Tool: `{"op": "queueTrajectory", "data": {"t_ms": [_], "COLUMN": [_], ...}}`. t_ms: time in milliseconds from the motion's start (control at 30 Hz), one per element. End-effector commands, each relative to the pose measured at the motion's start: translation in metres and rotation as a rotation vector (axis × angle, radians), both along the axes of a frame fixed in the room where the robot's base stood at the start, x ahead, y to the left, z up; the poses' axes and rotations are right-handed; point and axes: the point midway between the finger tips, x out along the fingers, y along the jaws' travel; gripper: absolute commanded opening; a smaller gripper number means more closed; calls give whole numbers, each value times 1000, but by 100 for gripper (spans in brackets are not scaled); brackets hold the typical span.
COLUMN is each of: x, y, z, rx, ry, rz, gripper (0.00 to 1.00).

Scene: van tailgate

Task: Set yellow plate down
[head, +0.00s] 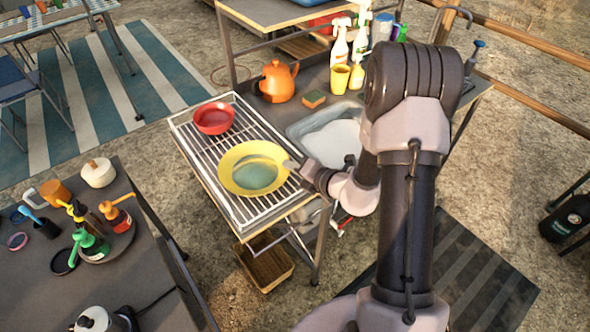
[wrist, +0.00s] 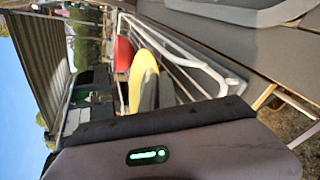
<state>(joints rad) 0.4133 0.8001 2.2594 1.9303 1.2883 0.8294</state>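The yellow plate (head: 232,157) has a wide yellow rim and a grey-green centre. It is at the front part of the wire drying rack (head: 207,181), right-side up and about level; I cannot tell whether it rests on the wires or is just above them. My gripper (head: 292,165) is at the plate's right rim, with its tip seeming to meet the edge. The plate also shows in the wrist view (wrist: 143,75), beyond the gripper's dark body, which hides the fingers. Whether the fingers are shut on the rim cannot be seen.
A red bowl (head: 214,118) stands on the rack behind the plate. A sink (head: 330,138) is to the right, with an orange kettle (head: 277,82), a sponge (head: 314,99) and spray bottles (head: 340,45) behind. A dark table (head: 120,275) with condiments stands at front left.

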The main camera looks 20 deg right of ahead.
Motion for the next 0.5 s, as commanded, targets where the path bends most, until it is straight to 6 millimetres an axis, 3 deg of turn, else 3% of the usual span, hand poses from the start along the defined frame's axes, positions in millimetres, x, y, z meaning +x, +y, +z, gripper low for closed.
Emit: {"op": "queueTrajectory", "data": {"t_ms": [333, 400, 500], "x": [0, 0, 0], "y": [0, 0, 0], "z": [-3, -2, -2], "rx": [1, 0, 0], "ry": [-1, -1, -1], "rz": [-2, 0, 0], "gripper": [0, 12, 12]}}
